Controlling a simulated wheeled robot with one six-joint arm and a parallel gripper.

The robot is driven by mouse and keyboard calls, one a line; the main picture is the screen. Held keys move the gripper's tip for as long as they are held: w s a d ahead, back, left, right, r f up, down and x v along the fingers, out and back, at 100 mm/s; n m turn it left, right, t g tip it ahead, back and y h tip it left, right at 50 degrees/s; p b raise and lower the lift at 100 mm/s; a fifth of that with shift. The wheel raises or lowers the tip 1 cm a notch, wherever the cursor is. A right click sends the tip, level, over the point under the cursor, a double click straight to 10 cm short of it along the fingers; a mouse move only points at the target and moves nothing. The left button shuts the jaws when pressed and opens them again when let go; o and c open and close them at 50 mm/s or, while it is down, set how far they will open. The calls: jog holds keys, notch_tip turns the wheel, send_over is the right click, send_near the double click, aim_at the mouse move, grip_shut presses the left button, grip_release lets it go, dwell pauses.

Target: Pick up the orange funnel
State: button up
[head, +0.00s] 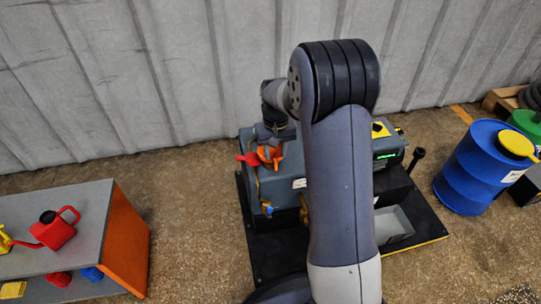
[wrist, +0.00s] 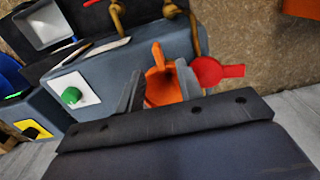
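The orange funnel (wrist: 159,84) sits at the edge of the grey-blue machine (wrist: 125,72) in the wrist view. It also shows in the head view (head: 270,155), at the machine's upper left. The fingers look spread, and I see no clear grip on the funnel. The funnel's lower part is partly hidden behind the gripper body. In the head view, my arm covers part of the machine.
A red round cap (wrist: 215,71) is right beside the funnel. Brown hoses (wrist: 172,10) run close to it. A green knob (wrist: 71,95) is on the machine. A grey table (head: 85,215) with a red can (head: 56,229) stands left; a blue drum (head: 476,168) stands right.

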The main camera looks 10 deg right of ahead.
aim_at(275, 161)
notch_tip(275, 161, down, 7)
jog(key=shift+r+b, duration=0.15)
jog(key=shift+b, duration=0.95)
jog(key=shift+r, duration=0.1)
jog(key=shift+c, duration=0.5)
grip_shut()
